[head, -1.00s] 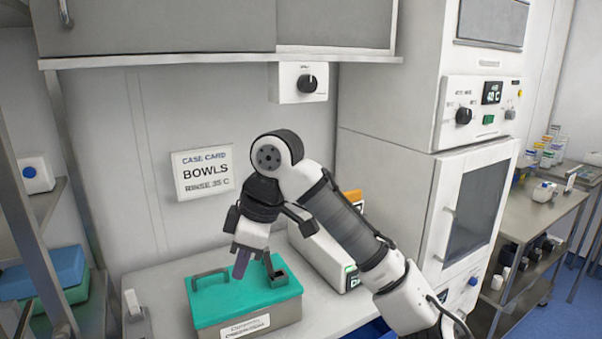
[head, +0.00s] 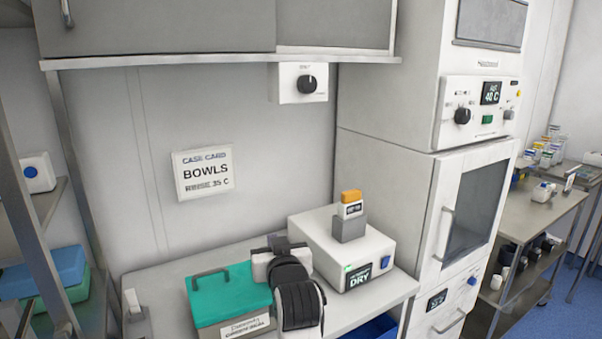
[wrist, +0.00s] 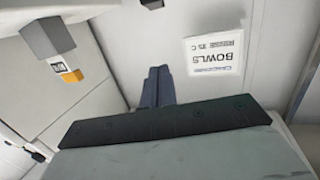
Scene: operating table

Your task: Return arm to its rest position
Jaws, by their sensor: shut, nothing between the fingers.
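My arm is folded low in the head view, with its black joint and a white link in front of the counter's equipment. My gripper (wrist: 157,86) shows in the wrist view as two dark fingers close together, shut and empty. The fingers are not visible in the head view. The wrist view is upside down, with the case card (wrist: 213,57) beside the fingers.
A teal-lidded box (head: 225,295) sits on the counter (head: 372,308) left of my arm. A white unit marked DRY (head: 330,250), with an orange-capped bottle (head: 351,204) in a grey holder on top, stands behind. A tall white cabinet (head: 392,190) stands at right.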

